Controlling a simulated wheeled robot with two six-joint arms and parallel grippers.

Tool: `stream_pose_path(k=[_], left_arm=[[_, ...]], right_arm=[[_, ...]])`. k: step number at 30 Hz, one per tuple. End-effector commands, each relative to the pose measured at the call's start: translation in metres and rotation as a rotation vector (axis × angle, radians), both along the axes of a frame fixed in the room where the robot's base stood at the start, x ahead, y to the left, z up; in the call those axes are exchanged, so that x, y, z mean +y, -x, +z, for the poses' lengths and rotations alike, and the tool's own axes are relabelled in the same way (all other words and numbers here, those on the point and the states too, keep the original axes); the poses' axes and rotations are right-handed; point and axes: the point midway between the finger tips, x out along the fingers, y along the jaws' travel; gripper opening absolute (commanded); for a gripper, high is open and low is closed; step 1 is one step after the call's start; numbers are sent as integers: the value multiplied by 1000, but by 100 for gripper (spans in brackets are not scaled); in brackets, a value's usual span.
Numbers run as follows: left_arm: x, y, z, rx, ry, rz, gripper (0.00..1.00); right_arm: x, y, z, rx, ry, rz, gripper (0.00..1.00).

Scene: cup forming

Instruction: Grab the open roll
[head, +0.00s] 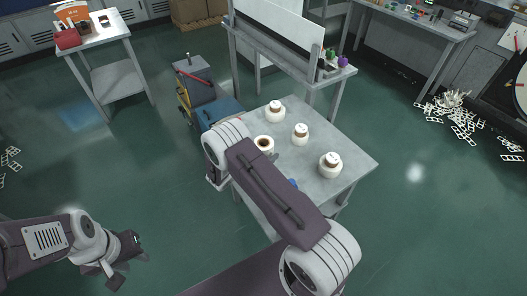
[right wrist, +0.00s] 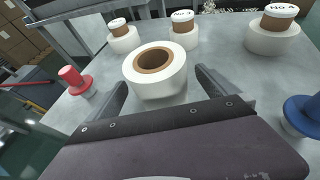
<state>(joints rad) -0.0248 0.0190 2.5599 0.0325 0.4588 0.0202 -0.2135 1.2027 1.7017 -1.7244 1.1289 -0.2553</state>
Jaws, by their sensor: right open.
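The open roll (head: 264,144) is a white ring with a bare brown core, upright on the grey table (head: 355,163). In the right wrist view the open roll (right wrist: 155,75) stands between my right gripper's two dark fingers (right wrist: 162,88), which are spread to either side of it. No firm contact shows. In the head view my right arm hides most of that gripper. My left gripper (head: 126,262) hangs over the floor at the lower left, away from the table, with nothing visible in it; its jaw opening is unclear.
Three other white rolls (head: 275,112) (head: 300,134) (head: 330,165) on the table have capped tops. A red knob-shaped piece (right wrist: 75,80) is left of the open roll, and a blue one (right wrist: 302,115) is at right. A blue-grey cart (head: 217,112) stands beside the table.

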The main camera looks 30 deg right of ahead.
Motion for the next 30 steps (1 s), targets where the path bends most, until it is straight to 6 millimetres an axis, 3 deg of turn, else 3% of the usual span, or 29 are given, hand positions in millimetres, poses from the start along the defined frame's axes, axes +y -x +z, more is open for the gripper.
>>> stream_pose_path(k=[3, 11, 18, 19, 26, 30], left_arm=[[0, 0, -1, 0, 0, 0, 36], [0, 0, -1, 0, 0, 0, 36], [0, 0, -1, 0, 0, 0, 36], [0, 0, -1, 0, 0, 0, 36], [0, 0, 0, 0, 0, 0, 36], [0, 0, 1, 0, 0, 0, 36]], right_arm=[[-13, -7, -5, -2, 0, -2, 98], [-15, -8, -6, -2, 0, 1, 95], [-15, -8, -6, -1, -1, 1, 28], [-15, -8, -6, -2, 0, 1, 25], [-15, -8, -5, -2, 0, 0, 25], [-15, -8, 7, -4, 0, 0, 25]])
